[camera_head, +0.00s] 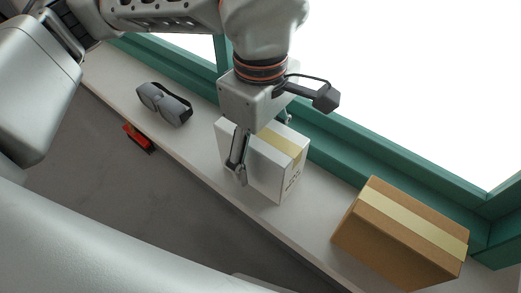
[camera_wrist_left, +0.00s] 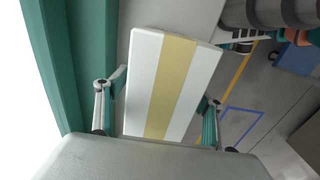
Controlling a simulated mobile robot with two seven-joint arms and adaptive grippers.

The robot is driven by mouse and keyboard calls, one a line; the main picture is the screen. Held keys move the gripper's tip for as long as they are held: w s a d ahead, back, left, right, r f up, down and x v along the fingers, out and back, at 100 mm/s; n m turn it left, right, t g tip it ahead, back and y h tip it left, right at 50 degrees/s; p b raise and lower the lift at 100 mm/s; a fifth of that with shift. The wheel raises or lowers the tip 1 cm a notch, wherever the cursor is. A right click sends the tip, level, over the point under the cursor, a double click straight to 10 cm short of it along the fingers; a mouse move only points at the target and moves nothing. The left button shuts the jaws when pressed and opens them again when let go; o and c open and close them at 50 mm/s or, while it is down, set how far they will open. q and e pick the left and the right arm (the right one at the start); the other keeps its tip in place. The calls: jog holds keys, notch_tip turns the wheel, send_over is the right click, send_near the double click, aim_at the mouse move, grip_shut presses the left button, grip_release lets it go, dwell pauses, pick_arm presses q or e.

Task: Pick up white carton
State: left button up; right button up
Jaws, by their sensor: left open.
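The white carton (camera_head: 282,162) with a tan tape strip stands on the light window sill, below my left gripper (camera_head: 263,150). The left gripper is open, with one finger on each of two opposite sides of the carton. In the left wrist view the taped top of the carton (camera_wrist_left: 172,85) lies between the two spread fingers (camera_wrist_left: 156,116), with small gaps seeming to show beside it. Whether either finger touches it I cannot tell. My right gripper is not in view.
A larger brown taped box (camera_head: 402,233) stands on the sill (camera_head: 205,148) to the right. A grey and black object (camera_head: 165,104) and a red item (camera_head: 138,137) lie to the left. The green window frame (camera_head: 340,160) runs close behind the carton.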

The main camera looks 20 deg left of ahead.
pick_arm(q)
jog(key=c, duration=1.4)
jog(key=shift+o, duration=0.2)
jog(key=shift+r, duration=0.2)
